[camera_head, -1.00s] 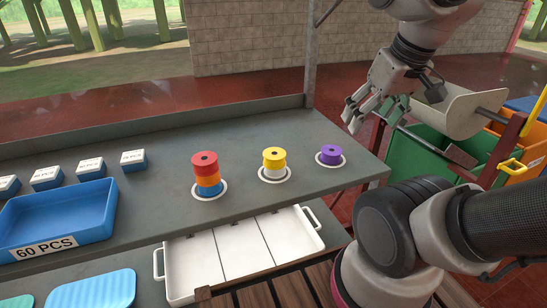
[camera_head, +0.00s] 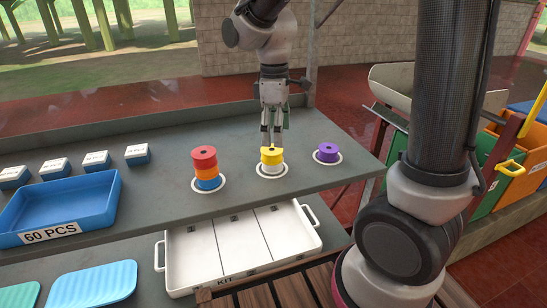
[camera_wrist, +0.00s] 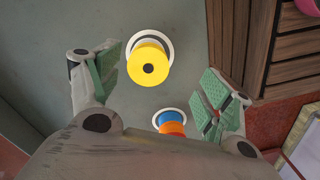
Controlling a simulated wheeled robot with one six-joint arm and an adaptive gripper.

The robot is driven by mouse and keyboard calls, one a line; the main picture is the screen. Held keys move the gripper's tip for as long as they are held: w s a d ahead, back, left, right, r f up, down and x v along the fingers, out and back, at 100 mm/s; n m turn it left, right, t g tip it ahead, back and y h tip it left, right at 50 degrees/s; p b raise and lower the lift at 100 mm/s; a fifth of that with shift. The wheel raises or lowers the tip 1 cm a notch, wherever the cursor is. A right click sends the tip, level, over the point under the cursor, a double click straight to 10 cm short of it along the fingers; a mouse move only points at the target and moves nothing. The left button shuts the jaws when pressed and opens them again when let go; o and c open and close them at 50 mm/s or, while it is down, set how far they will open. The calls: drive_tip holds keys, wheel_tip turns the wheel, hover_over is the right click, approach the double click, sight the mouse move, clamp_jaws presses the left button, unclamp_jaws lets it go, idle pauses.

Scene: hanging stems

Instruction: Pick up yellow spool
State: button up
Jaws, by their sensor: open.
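The yellow spool (camera_head: 271,154) sits on top of a white spool (camera_head: 271,167) on a round white marker on the grey shelf. In the wrist view the yellow spool (camera_wrist: 148,64) shows from above, ahead of my fingers and between their lines. My gripper (camera_head: 273,142) is above and just behind the spool in the head view, pointing down. In the wrist view my gripper (camera_wrist: 158,82) is open, with its green pads wide apart and nothing between them. I cannot tell the exact height gap.
A stack of red, orange and blue spools (camera_head: 205,168) stands to the left. A purple spool (camera_head: 326,152) stands to the right. A blue tray (camera_head: 60,205) lies at far left, and a white kit tray (camera_head: 243,245) is below the shelf's front edge.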

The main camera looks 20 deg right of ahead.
sight(272, 149)
drive_tip(key=shift+w+a+r+n, duration=0.15)
drive_tip(key=shift+w+n, duration=0.2)
drive_tip(key=shift+n, duration=0.15)
drive_tip(key=shift+w+a+r+n, duration=0.1)
drive_tip(key=shift+w+r+n, duration=0.05)
drive_tip(key=shift+w+n, duration=0.3)
drive_tip(key=shift+a+r+n+t, duration=0.1)
drive_tip(key=shift+r+n+t, duration=0.2)
drive_tip(key=shift+n, duration=0.35)
drive_tip(key=shift+w+f+n, duration=0.1)
drive_tip(key=shift+f+n, duration=0.05)
drive_tip(key=shift+n, duration=0.65)
wheel_tip(272, 149, down, 8)
drive_tip(key=shift+r, duration=0.2)
drive_tip(key=c, duration=1.1)
